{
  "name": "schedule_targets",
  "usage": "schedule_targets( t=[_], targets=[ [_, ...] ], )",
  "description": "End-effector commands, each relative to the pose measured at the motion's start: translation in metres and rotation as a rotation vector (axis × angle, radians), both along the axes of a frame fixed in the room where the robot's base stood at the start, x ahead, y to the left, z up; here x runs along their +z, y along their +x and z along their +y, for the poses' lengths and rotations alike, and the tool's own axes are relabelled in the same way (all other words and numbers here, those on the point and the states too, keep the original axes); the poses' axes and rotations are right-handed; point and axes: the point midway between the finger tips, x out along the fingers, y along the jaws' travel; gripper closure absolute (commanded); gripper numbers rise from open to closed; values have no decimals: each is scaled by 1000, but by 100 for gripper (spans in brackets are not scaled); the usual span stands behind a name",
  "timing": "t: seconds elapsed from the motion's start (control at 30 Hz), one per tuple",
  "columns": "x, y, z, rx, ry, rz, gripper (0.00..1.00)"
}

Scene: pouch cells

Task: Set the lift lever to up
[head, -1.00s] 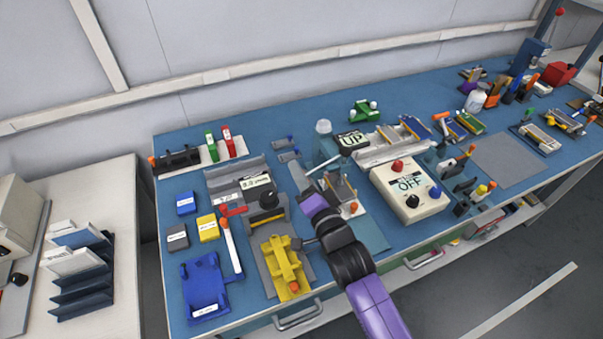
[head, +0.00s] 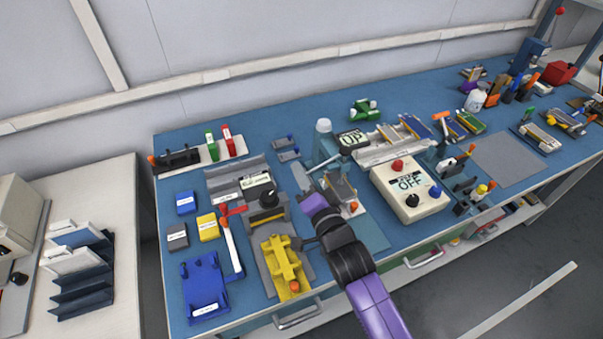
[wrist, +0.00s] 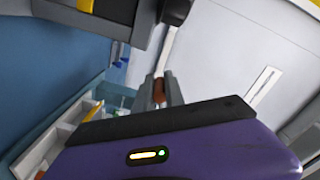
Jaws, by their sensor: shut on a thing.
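The lift lever shows in the wrist view as a pale rod (wrist: 168,50) running from a black block to a reddish-brown grip (wrist: 159,90). My gripper (wrist: 163,88) is shut on this grip, with one finger on each side. In the head view my gripper (head: 312,198) is over the middle of the bench, and its fingertips are hard to make out. A small sign (head: 353,140) stands just behind; its letters look like "UP" or "OP". A white round-topped piece (head: 323,126) stands on a teal block (head: 325,146) left of the sign.
A cream box marked OFF (head: 408,190) with red, blue and black knobs stands right of my gripper. A grey mat (head: 508,158) at right is clear.

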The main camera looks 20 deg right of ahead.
Motion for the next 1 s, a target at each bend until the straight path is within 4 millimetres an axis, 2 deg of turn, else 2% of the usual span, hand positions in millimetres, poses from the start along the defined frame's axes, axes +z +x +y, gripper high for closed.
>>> schedule_targets(
  t=[1.0],
  targets=[
    [1, 0, 0, -1, 33, 0, 100]
  ],
)
